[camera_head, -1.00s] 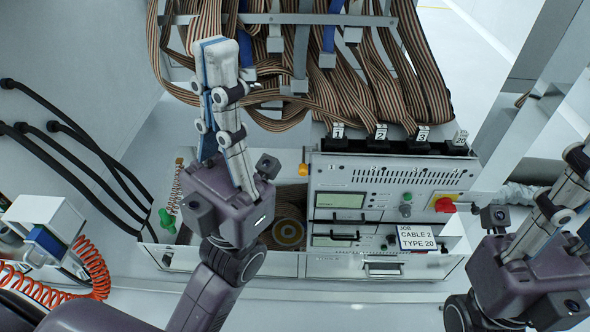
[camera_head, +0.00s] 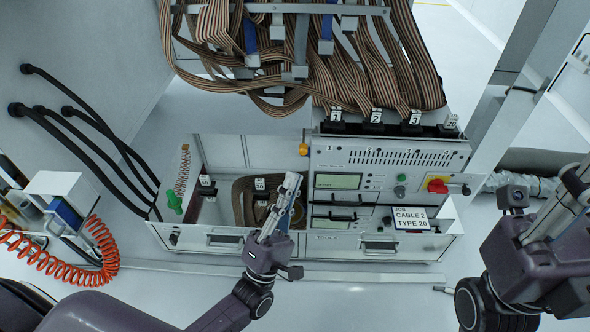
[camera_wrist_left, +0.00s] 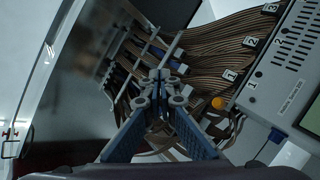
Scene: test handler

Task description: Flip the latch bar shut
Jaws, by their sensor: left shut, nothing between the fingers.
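My left gripper (camera_head: 291,180) is shut and empty, low in front of the tester's left side, fingers pointing up. In the left wrist view its fingertips (camera_wrist_left: 160,76) meet, with ribbon cables behind them. A pale metal rail (camera_head: 275,8) crosses the striped ribbon cables (camera_head: 400,60) at the top, with upright bars (camera_head: 301,45) hanging from it. The rail also shows, slanted, in the left wrist view. I cannot tell which bar is the latch bar. My left gripper looks apart from these bars. My right gripper (camera_head: 575,185) is at the right edge, its fingertips unclear.
The tester (camera_head: 385,165) has numbered sockets on top, a red knob (camera_head: 437,186) and a job card (camera_head: 409,219). A brown bin (camera_head: 243,192) stands left of it. An orange coiled hose (camera_head: 105,250) and black cables (camera_head: 75,120) are at left.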

